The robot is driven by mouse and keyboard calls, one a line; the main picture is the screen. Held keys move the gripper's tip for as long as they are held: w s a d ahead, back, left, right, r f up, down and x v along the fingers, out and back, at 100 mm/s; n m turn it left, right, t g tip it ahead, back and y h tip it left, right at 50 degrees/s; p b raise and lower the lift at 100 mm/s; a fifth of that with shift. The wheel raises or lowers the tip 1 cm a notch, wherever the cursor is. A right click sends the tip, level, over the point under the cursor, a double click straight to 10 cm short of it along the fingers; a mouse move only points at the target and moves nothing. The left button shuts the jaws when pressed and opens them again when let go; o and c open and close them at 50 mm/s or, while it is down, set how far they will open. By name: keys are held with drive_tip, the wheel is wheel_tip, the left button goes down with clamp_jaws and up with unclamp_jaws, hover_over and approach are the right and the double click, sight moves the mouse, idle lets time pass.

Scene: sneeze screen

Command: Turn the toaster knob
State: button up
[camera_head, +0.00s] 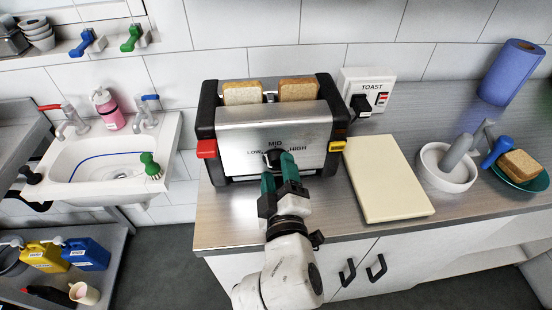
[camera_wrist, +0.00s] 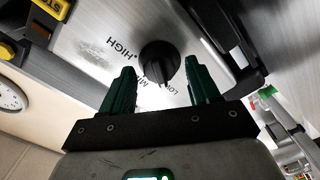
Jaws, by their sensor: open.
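The toaster (camera_head: 265,127) stands on the counter against the tiled wall, with two slices of bread (camera_head: 299,89) in its top slots. Its front is brushed metal with LOW, MID and HIGH markings. The black knob (camera_wrist: 159,63) is on this front, and my gripper partly hides it in the head view. My gripper (camera_head: 278,158) is in front of the knob. In the wrist view its two green fingers (camera_wrist: 161,75) are apart, one to each side of the knob's lower part. I cannot tell whether they touch it.
A red lever (camera_head: 207,149) and a yellow block (camera_head: 337,146) sit at the toaster's lower sides. A sink (camera_head: 100,165) is at left.

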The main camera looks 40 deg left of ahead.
drive_tip(key=p+v, duration=0.2)
drive_tip(key=v, duration=0.3)
drive_tip(key=shift+s, duration=0.1)
idle(0.3)
idle(0.4)
